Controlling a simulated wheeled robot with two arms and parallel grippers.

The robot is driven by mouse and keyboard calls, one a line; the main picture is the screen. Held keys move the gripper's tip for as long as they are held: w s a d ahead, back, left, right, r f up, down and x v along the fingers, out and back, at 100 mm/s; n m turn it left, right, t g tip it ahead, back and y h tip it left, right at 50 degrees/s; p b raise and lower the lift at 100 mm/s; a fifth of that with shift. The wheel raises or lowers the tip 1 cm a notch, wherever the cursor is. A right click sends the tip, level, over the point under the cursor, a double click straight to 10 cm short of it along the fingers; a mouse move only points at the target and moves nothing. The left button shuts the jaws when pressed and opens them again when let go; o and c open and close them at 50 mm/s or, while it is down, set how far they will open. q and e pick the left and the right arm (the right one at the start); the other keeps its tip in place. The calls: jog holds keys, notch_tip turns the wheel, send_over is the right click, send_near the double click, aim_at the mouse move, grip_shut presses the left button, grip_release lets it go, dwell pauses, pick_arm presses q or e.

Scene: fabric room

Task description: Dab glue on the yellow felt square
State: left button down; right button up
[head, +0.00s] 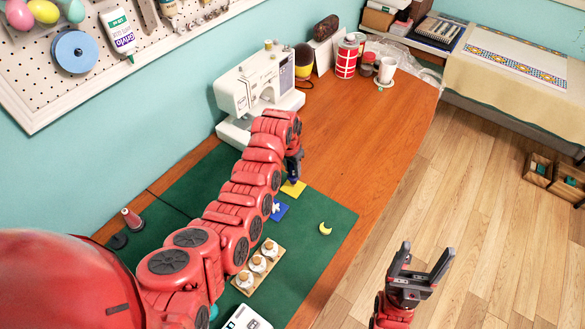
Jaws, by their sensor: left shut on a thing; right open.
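The yellow felt square (298,190) lies on the green mat (338,212), partly covered in this view by my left gripper. My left gripper (293,178) points down right over the square, shut on a small dark bluish thing that is mostly hidden. I cannot tell if that thing touches the felt. A blue felt square (281,214) lies just nearer, with a white shape (276,207) on it, partly behind my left arm. My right gripper (426,254) is open and empty, in front of the table's right side. No glue shows on the visible felt.
A wooden holder (243,287) with several corked white jars stands beside my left arm. The sewing machine (240,94) stands behind the gripper. A red-and-white can (346,59) and cup (387,69) stand far back. The right tabletop is clear.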

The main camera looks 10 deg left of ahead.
pick_arm(q)
jog(key=shift+f, duration=0.3)
dwell(0.5)
jog(key=shift+r, duration=0.1)
dwell(0.6)
jog(key=shift+r+p, duration=0.4)
jog(key=shift+r, duration=0.95)
jog(key=shift+r+p, duration=0.4)
jog(key=shift+r, duration=1.15)
